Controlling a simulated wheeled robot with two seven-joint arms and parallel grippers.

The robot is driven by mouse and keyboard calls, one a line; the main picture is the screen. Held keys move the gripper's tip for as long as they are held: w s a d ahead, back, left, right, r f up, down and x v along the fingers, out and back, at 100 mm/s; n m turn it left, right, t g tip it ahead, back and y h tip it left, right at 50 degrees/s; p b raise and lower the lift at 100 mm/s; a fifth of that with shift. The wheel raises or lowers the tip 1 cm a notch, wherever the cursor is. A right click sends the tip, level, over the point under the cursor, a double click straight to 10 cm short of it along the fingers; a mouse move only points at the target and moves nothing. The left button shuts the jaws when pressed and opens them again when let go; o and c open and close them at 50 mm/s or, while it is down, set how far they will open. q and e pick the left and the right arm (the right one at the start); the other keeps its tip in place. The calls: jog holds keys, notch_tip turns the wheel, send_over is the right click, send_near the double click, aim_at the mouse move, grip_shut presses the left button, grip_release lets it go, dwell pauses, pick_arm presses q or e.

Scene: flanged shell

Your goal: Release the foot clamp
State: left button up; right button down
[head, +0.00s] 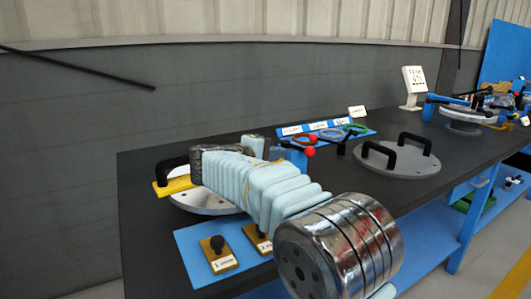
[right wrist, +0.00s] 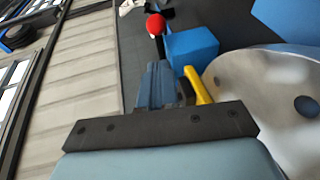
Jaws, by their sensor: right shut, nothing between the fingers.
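My right gripper (right wrist: 160,82) shows in the right wrist view with its fingers together and nothing between them. Beyond its tips is a blue clamp block (right wrist: 192,46). A lever with a red ball knob (right wrist: 156,24) stands to the block's left. A yellow bar (right wrist: 198,86) lies just right of the fingers, beside a pale round metal flange (right wrist: 275,95). In the head view my right arm covers much of the near flange (head: 200,203) and hides the fingertips. A blue clamp with a red knob (head: 309,152) shows behind the arm. My left gripper is out of view.
A second flanged plate with black handles (head: 398,160) lies to the right on the dark bench (head: 140,215). A blue mat (head: 190,243) holds black knobs on yellow blocks. A blue tray with coloured rings (head: 330,134) and a white sign (head: 413,80) stand behind.

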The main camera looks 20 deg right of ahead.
aim_at(300, 149)
jog(key=p+x, duration=0.1)
jog(key=x, duration=0.6)
jog(key=shift+d, duration=0.1)
